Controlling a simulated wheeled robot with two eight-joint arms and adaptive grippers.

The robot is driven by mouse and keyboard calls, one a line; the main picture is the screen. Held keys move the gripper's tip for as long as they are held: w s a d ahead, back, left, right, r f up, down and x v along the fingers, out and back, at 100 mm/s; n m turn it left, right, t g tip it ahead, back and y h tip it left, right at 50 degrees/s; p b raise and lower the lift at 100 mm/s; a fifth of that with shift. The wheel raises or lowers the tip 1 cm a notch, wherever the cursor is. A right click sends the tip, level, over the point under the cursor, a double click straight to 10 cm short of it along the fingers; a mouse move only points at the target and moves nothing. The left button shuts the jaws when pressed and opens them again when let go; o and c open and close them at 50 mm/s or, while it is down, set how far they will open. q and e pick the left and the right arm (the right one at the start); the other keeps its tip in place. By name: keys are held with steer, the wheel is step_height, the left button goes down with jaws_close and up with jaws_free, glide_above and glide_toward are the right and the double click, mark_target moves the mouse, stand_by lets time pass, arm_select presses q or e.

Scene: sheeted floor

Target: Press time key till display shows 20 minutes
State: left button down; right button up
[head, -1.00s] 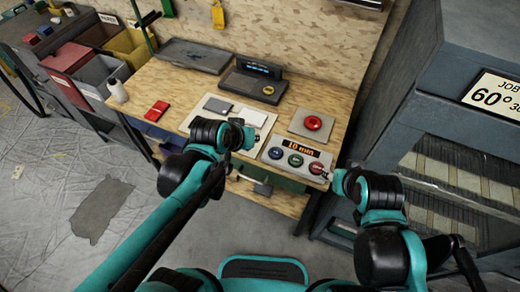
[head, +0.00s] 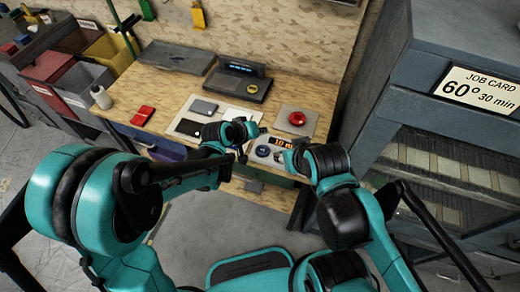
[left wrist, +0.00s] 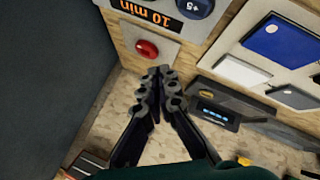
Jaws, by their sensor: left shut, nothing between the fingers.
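The key panel (head: 262,162) lies on the bench's front part, half hidden by my arms in the head view. Its orange display reads 10 min, upside down in the left wrist view (left wrist: 145,12). A blue key marked +5 (left wrist: 195,6) is beside the display, with part of another dark key at that view's top edge. My left gripper (head: 243,156) is at the panel's left side in the head view. In the left wrist view its fingers (left wrist: 157,76) are together and empty. My right gripper (head: 289,158) is over the panel's right part; its fingers are unclear.
A red button (head: 297,118) sits on a plate behind the panel. A dark device with a lit screen (head: 240,77), a pale board with flat pads (head: 215,105) and a red block (head: 142,115) share the bench. A grey cabinet with a job card (head: 478,90) stands right.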

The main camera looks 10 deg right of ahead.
arm_select(q)
steer(key=b, duration=0.6)
glide_above(261, 152)
step_height(261, 152, down, 8)
steer(key=shift+w+d+r, duration=0.1)
steer(key=shift+r, duration=0.1)
steer(key=shift+f+b, duration=0.55)
steer(key=shift+f, duration=0.1)
steer(key=shift+f, duration=0.1)
stand_by(0.5)
steer(key=shift+f+b, duration=0.3)
steer(key=shift+b, duration=0.15)
steer(key=shift+f+b, duration=0.35)
steer(key=shift+b, duration=0.05)
stand_by(0.4)
stand_by(0.4)
steer(key=shift+r+p, duration=0.6)
steer(key=shift+r, duration=0.2)
